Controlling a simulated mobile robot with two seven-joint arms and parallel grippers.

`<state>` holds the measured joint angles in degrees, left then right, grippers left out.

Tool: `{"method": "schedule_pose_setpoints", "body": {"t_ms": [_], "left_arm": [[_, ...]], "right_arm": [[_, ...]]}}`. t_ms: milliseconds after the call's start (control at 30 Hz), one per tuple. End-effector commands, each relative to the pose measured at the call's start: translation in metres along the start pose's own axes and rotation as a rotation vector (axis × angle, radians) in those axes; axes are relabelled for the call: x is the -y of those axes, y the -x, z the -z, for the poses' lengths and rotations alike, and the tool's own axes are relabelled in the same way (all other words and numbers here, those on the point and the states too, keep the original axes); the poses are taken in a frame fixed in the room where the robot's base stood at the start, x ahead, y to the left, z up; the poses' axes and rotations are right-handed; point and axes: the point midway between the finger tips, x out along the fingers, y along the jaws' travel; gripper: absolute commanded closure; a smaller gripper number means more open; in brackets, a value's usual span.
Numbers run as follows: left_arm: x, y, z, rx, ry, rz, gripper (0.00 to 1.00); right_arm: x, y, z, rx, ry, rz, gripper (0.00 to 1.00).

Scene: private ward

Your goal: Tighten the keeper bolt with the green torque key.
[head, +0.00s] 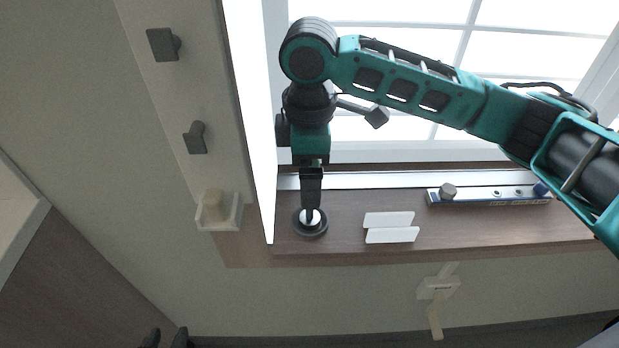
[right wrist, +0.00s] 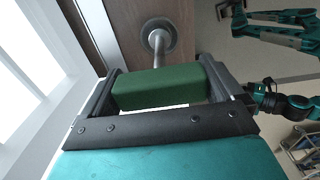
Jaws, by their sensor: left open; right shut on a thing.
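My right gripper (head: 311,205) points down at the left end of the wooden sill, over a round dark collar (head: 299,232) with a pale centre. In the right wrist view my right gripper (right wrist: 160,84) is shut on the green torque key's block-shaped handle (right wrist: 158,88). A grey shaft runs from the handle toward the round grey fitting (right wrist: 158,29), which seems to be the keeper bolt's seat. I cannot tell whether the tip is seated in the bolt; the bolt head is hidden. My left gripper (head: 166,338) shows only its dark, parted fingertips at the bottom edge, empty.
Dark hooks (head: 163,44) and a white holder (head: 220,222) are on the wall at left. The window frame is close behind.

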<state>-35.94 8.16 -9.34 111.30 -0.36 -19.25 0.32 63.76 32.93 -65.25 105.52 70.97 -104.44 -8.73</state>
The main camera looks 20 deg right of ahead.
Motion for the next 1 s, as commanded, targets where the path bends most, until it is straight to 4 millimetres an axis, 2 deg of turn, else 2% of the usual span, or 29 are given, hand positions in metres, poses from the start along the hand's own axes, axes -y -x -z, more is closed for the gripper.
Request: {"method": "schedule_pose_setpoints", "body": {"t_ms": [100, 767, 1000], "left_arm": [[0.000, 0.000, -0.001, 0.001, 0.000, 0.000, 0.57], [0.001, 0.012, 0.016, 0.003, 0.000, 0.000, 0.57], [0.001, 0.025, 0.035, 0.003, -0.001, 0.001, 0.57]], "right_arm": [[0.000, -0.001, -0.001, 0.002, -0.003, 0.002, 0.60], [0.000, 0.015, -0.001, 0.003, -0.003, 0.002, 0.60], [0.000, 0.033, 0.000, 0.002, -0.002, 0.002, 0.60]]}}
